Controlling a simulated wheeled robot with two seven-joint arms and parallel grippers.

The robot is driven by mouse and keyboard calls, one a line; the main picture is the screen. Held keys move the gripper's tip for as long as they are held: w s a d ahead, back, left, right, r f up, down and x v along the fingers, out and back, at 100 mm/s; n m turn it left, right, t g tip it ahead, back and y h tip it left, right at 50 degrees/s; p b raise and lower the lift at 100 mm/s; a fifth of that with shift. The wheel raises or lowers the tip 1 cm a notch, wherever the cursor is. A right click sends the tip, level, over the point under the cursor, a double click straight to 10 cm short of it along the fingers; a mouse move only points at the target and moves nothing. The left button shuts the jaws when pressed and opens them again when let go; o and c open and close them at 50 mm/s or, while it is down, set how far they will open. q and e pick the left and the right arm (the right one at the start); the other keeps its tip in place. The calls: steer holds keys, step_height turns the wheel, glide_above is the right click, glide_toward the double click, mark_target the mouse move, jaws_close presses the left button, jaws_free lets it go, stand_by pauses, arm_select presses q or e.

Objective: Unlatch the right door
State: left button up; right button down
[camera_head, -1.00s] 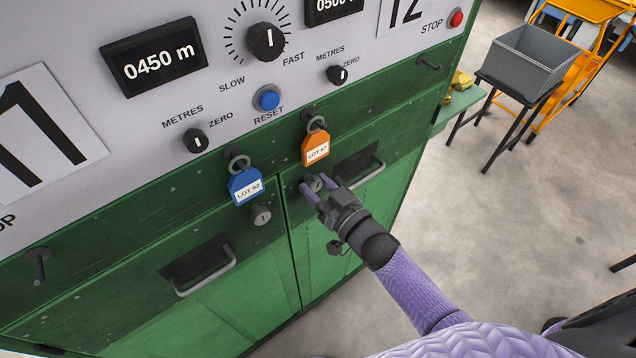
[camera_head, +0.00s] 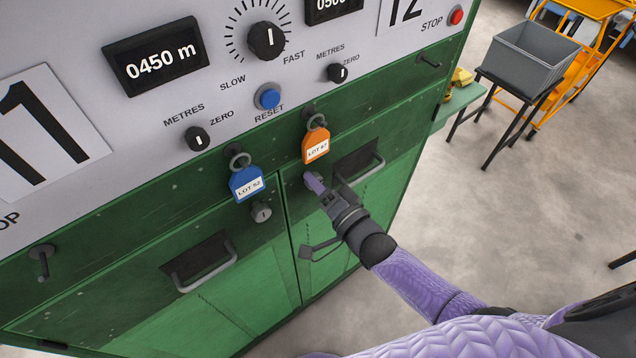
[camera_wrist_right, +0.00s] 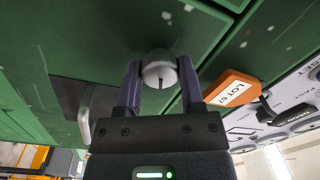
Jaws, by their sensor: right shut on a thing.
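The right door (camera_head: 350,230) is a green panel, flush with the cabinet front, with a grey bar handle (camera_head: 368,168) in a dark recess. Its round grey latch knob (camera_wrist_right: 159,70) sits between the two purple fingers of my right gripper (camera_wrist_right: 157,85), which is shut on it. The knob's dark slot points along the fingers in the wrist view. In the head view my right gripper (camera_head: 316,184) reaches the knob from the lower right and mostly hides it. The left door (camera_head: 235,290) has a similar knob (camera_head: 261,211). My left gripper is not in view.
An orange tag (camera_head: 316,146) hangs just above the gripped knob, and a blue tag (camera_head: 246,183) hangs to the left. Dials and a blue reset button (camera_head: 267,97) are on the panel above. A grey bin (camera_head: 532,58) stands on a black stand at the upper right. Floor at right is clear.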

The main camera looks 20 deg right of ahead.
steer(key=shift+m+b, duration=0.3)
steer(key=shift+m, duration=1.6)
steer(key=shift+c, duration=1.1)
jaws_free()
steer(key=v, duration=1)
